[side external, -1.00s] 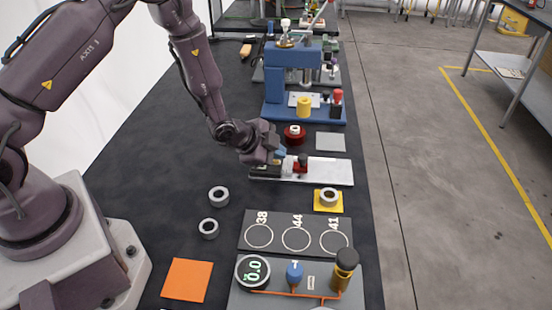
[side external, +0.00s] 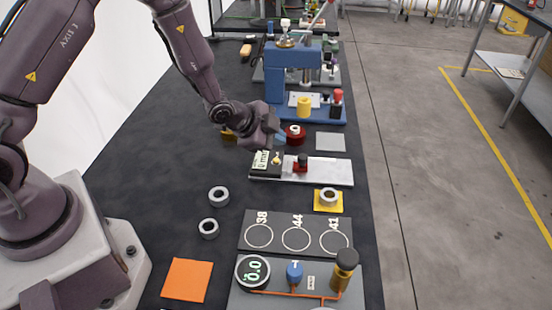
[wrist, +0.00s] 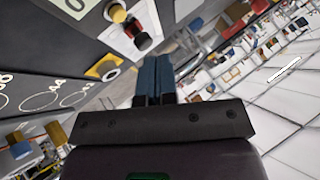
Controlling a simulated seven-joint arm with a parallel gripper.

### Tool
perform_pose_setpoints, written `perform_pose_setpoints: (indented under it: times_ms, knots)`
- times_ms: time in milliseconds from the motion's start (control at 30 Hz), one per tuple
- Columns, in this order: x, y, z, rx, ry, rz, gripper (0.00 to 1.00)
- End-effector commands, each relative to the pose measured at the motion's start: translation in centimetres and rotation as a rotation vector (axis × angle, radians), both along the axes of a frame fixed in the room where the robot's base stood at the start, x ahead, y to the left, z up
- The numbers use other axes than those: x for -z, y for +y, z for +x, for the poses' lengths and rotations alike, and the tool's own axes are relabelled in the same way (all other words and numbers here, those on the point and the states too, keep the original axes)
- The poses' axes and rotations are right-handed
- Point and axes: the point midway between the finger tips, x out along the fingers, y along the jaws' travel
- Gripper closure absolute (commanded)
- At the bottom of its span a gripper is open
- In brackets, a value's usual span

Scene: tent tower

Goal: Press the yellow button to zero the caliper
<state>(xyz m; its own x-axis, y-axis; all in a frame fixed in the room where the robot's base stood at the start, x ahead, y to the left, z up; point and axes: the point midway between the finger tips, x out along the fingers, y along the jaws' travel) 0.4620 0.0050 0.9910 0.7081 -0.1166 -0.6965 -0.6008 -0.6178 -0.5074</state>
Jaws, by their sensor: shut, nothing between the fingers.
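The display shows a 0 and "mm". The small yellow button (side external: 277,160) stands beside the display. It also shows in the wrist view (wrist: 118,14), uncovered. My gripper (side external: 281,138) has blue fingers and is shut and empty. It is raised above the far side of the caliper, apart from the button. In the wrist view the closed fingers (wrist: 154,62) are clear of the button.
A red round part (side external: 295,135) and a blue press (side external: 292,85) stand beyond the caliper. Nearer are a ring on a yellow pad (side external: 328,200), two grey rings (side external: 214,212), a dark board with circles (side external: 295,233) and a gauge panel (side external: 300,290). The table's left-middle is clear.

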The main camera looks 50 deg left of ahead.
Motion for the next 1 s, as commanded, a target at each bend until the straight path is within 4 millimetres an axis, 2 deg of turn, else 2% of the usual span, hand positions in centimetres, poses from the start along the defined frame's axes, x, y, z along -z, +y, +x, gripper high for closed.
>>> perform_pose_setpoints:
  times_ms: [100,300,900,1000]
  knots:
    - [-1.3,0.0,0.0,-0.001,-0.003,-0.001,1.00]
    - [-2.1,0.0,0.0,-0.001,0.000,-0.001,1.00]
    - [-2.0,0.0,0.0,-0.008,0.004,-0.006,1.00]
    - [-1.3,0.4,-0.7,-0.048,0.063,-0.019,1.00]
